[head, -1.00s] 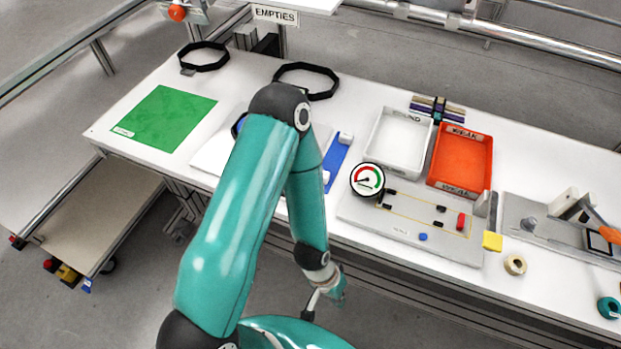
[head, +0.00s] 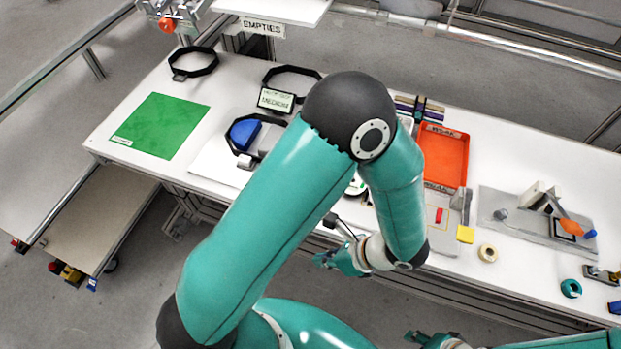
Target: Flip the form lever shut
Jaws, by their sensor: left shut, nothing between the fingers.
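My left gripper (head: 326,260) is shut and empty, in front of the table's front edge and below the white test plate area. At the left-centre of the table, a blue form (head: 243,134) sits inside a black ring-shaped frame, with a small grey block at its front. The form's lever cannot be clearly made out; my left arm covers the area just right of the form. My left gripper is well apart from the form. Part of my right gripper (head: 432,340) shows at the bottom edge; its jaw state is unclear.
A green mat (head: 162,125) lies at left. Two black rings stand at the back, with a small MEDIUM display (head: 276,100). An orange tray (head: 444,157), a yellow block (head: 466,234), a tape roll (head: 488,253) and an orange-handled fixture (head: 570,228) are at right.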

